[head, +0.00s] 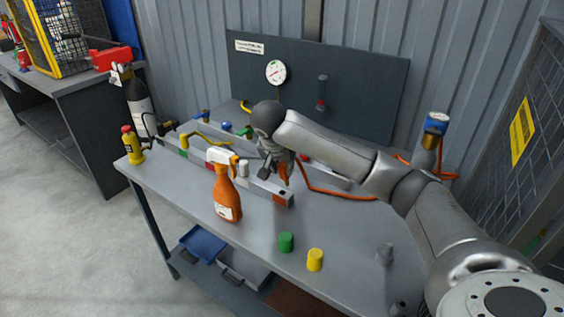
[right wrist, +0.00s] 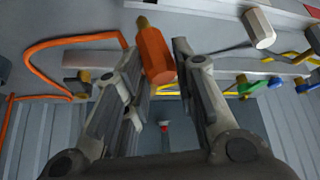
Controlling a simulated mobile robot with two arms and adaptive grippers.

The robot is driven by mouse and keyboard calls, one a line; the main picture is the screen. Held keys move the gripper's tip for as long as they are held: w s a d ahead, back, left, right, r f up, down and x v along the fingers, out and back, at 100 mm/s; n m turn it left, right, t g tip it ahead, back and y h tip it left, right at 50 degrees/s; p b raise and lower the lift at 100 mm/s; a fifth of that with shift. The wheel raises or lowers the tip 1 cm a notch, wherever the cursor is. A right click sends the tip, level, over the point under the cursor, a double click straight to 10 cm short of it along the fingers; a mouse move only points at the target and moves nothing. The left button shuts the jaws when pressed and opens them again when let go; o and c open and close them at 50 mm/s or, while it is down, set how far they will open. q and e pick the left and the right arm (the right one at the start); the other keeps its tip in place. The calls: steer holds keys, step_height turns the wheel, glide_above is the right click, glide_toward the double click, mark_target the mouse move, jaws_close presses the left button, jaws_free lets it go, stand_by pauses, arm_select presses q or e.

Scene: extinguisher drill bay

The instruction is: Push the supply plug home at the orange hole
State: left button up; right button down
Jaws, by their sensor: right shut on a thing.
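My right gripper (head: 279,166) reaches over the workbench from the right. It is shut on the orange supply plug, a faceted body (right wrist: 157,58) with a brass tip (right wrist: 142,22), which sits between the two fingers in the right wrist view. In the head view the plug (head: 284,174) hangs just above the near end of a grey rail. There an orange patch (head: 279,198) marks a dark hole (head: 284,192). The brass tip is hidden in the head view, so I cannot tell whether it touches the hole. My left gripper is not in view.
An orange spray bottle (head: 228,194) stands close to the rail's left. Green (head: 286,242) and yellow (head: 314,260) caps and a grey cone (head: 384,254) stand toward the front. The bench's front right is mostly clear.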

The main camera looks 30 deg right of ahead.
steer(key=shift+f+b, duration=0.35)
steer(key=shift+f, duration=0.35)
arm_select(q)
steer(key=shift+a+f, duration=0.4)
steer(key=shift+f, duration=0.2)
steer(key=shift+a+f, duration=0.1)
arm_select(e)
steer(key=shift+a+r+m+t+y+b, duration=0.1)
steer(key=shift+a+m+t+y+b, duration=0.45)
steer(key=shift+b, duration=0.7)
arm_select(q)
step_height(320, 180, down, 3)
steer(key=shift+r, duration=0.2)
arm_select(e)
steer(key=shift+d+t+y, duration=0.1)
steer(key=shift+t+y, duration=0.15)
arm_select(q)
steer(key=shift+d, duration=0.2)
arm_select(e)
steer(key=shift+r, duration=0.1)
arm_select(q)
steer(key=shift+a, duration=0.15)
arm_select(e)
steer(key=shift+s+d, duration=0.15)
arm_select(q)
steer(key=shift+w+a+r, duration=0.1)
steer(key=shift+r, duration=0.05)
arm_select(e)
steer(key=shift+s+d+n, duration=0.25)
steer(key=shift+f, duration=0.2)
